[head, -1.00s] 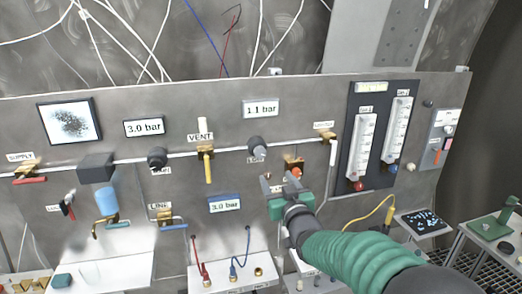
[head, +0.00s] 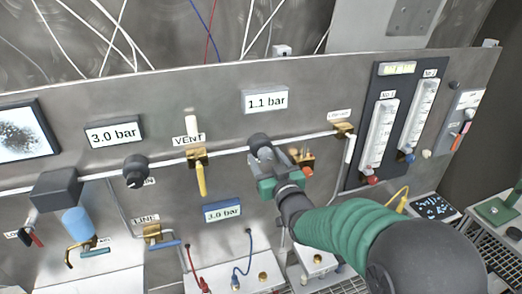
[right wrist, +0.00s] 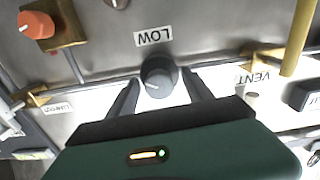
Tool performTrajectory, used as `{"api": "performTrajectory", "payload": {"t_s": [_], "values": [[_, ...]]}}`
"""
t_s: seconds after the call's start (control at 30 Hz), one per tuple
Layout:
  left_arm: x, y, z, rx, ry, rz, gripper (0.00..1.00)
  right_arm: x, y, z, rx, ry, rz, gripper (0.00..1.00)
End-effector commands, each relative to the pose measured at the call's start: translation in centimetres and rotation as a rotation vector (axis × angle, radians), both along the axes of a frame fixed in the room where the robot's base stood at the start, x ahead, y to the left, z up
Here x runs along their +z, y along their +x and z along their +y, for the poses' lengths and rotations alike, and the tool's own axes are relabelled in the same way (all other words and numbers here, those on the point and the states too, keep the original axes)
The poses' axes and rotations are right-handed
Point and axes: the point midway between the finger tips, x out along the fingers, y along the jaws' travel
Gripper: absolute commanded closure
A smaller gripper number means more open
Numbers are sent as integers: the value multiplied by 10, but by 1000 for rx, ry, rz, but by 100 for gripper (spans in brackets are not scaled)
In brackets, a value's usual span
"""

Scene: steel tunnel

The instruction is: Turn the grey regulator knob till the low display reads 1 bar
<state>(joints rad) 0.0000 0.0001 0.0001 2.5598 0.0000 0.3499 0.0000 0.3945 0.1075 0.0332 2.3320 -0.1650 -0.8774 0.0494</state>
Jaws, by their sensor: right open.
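The grey regulator knob (head: 259,142) sits on the panel's pipe, under the low display (head: 265,100), which reads 1.1 bar. My right gripper (head: 264,158) is at the knob. In the right wrist view its open fingers (right wrist: 158,82) stand one on each side of the knob; I cannot tell whether they touch it. My left gripper is not in view.
A second dark knob (head: 136,170) sits left, under a 3.0 bar display (head: 113,132). The yellow VENT handle (head: 200,178) is between the knobs. An orange knob (right wrist: 37,25) is close by. A lower display (head: 222,210) reads 3.0 bar.

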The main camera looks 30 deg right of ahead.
Motion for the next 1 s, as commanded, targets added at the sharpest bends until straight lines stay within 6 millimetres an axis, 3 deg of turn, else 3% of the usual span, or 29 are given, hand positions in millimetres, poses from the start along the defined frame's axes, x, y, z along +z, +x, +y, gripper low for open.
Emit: {"api": "performTrajectory", "payload": {"t_s": [0.2,0.63,0.9,1.0], "values": [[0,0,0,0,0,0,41,0,-1,-1,-1,1,0,42],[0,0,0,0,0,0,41,-2,2,-2,0,2,4,98],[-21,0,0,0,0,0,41,-6,2,-2,0,-113,28,100],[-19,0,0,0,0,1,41,-3,2,-2,1,-131,36,100]]}}
